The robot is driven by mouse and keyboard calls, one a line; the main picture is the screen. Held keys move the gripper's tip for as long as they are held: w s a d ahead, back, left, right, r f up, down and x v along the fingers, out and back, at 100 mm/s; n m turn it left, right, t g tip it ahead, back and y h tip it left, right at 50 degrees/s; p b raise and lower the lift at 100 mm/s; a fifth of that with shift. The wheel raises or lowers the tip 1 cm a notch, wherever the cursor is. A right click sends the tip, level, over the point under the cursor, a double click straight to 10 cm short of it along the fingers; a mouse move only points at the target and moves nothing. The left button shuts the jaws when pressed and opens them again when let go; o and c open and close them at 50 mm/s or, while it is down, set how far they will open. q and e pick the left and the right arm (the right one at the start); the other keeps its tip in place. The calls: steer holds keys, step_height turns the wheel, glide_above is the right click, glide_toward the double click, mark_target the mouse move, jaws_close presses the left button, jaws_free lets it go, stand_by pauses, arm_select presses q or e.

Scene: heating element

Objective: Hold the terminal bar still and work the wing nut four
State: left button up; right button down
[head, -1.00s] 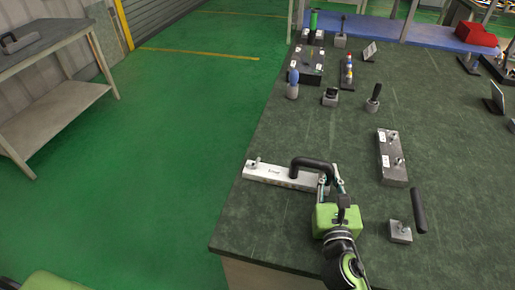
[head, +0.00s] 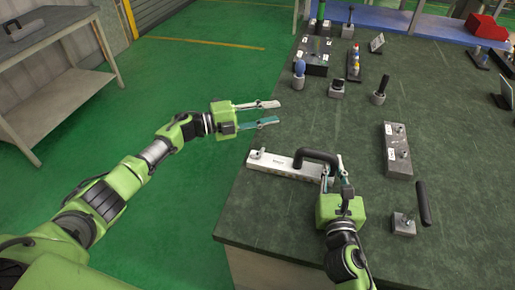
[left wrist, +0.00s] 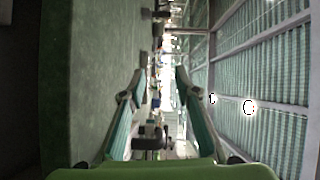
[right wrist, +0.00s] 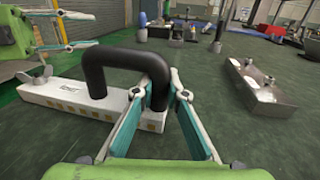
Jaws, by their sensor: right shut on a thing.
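The terminal bar (head: 283,167) is a pale block with a black bent handle (head: 318,157), lying at the near left of the bench. A small wing nut (head: 256,153) stands on its left end; it also shows in the right wrist view (right wrist: 36,75). My right gripper (head: 332,171) is shut on the right leg of the handle; its fingers hide part of that leg. My left gripper (head: 279,112) is open and empty, beyond the wing nut and apart from it, fingers pointing right. The right wrist view shows its fingers (right wrist: 95,28) above the bar's far side.
A grey block with two studs (head: 397,152) lies right of the bar. A small grey block (head: 404,223) with a dark handle stands near my right gripper. Several tools stand farther back, including a blue-topped one (head: 299,70).

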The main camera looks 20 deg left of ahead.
arm_select(q)
steer(key=s+d+r+m+g, duration=0.5)
steer(key=d+r+m+g, duration=0.15)
steer(key=d, duration=0.25)
step_height(320, 180, up, 2)
steer(key=r+m+g+y, duration=0.1)
steer(key=m+g+y, duration=0.25)
steer(key=y, duration=1.15)
glide_above(258, 154)
step_height(258, 154, down, 12)
steer(key=shift+f, duration=0.1)
jaws_close()
